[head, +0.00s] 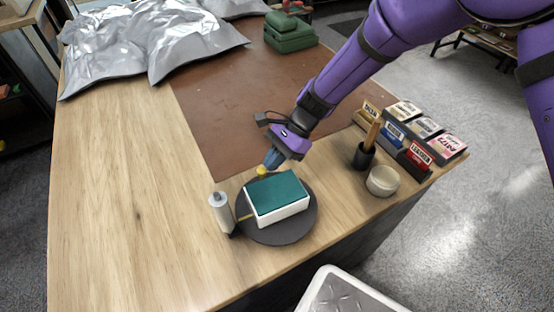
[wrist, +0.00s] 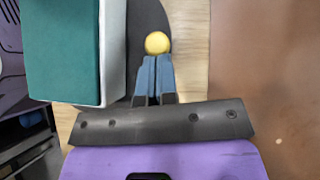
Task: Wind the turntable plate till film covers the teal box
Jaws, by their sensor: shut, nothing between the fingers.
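The teal box (head: 276,196) has a teal top and white lower sides and sits on the dark round turntable plate (head: 305,232). A film roll (head: 219,211) stands upright at the plate's left edge. A yellow knob (head: 261,171) shows at the plate's far edge, and in the wrist view (wrist: 157,43). My gripper (head: 270,163) is shut, its blue fingertips right at the knob; I cannot tell if they touch it. The box also fills the upper left of the wrist view (wrist: 62,50). No film shows on the box's top.
A brown mat (head: 215,110) covers the table behind. A dark cup (head: 364,156) with a brush, a cream bowl (head: 382,181) and several labelled boxes (head: 415,155) stand right. Silver bags (head: 190,45) lie at the back left. The wooden tabletop (head: 130,190) at left is clear.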

